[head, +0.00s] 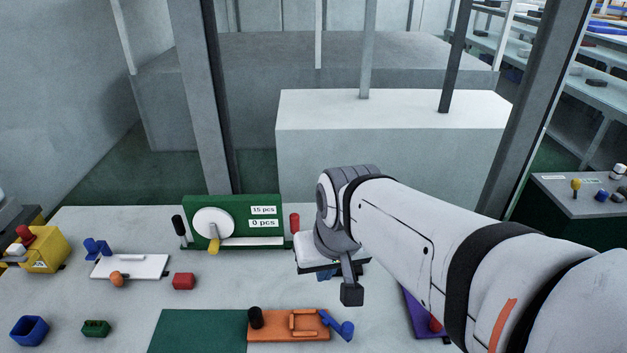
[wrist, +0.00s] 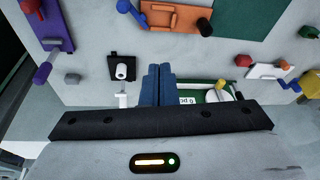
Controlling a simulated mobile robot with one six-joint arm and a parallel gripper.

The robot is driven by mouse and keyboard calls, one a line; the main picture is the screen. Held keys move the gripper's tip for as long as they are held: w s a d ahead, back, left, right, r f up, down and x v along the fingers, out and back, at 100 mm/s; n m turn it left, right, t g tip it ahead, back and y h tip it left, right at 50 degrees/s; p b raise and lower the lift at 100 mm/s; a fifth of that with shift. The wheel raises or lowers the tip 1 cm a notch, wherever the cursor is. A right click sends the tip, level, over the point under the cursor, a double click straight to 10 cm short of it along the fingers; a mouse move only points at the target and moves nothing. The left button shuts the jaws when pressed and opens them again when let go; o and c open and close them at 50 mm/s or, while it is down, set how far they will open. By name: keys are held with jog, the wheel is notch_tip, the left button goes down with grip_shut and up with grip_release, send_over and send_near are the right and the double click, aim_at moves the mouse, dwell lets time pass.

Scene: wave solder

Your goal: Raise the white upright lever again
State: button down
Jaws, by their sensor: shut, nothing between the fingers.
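A white cylindrical handle (wrist: 122,71) sits on a small black base plate (wrist: 115,58) in the wrist view, just left of my fingers. It is seen nearly end-on, so its tilt is hard to tell. My gripper (wrist: 158,68) has its two blue fingers together and empty, apart from the handle. In the head view my gripper (head: 325,275) is low over the table right of the green counter panel, partly hidden by its own body. The white handle is not visible there; my arm covers that area.
The green counter panel (head: 190,207) with a white dial stands at the back. An orange board (head: 270,331) with a blue lever lies in front, and a purple panel (wrist: 60,33) lies beyond the handle. A red block (head: 184,281) and a white board (head: 148,262) lie left.

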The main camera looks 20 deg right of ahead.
jog(key=w+d+f+m+t+y+b, duration=0.1)
jog(key=w+d+f+m+b, duration=0.15)
jog(key=w+m, duration=0.4)
jog(key=w+d+f+m+t+y+b, duration=0.15)
jog(key=w+d+m, duration=0.25)
jog(key=w, duration=0.5)
jog(key=w+d+f+m+t+h+b, duration=0.1)
jog(key=w+d+f+m+b, duration=0.2)
jog(key=d, duration=0.4)
jog(key=w+d+f+m+t+h, duration=0.1)
jog(key=w+d+f+m+t, duration=0.15)
jog(key=w+d+m, duration=0.4)
jog(key=shift+n+g, duration=0.3)
jog(key=shift+n, duration=0.1)
jog(key=x, duration=1.3)
jog(key=shift+s+d+f+b, duration=0.15)
jog(key=shift+s+d+b, duration=0.1)
jog(key=shift+d+b, duration=0.1)
jog(key=shift+p, duration=0.45)
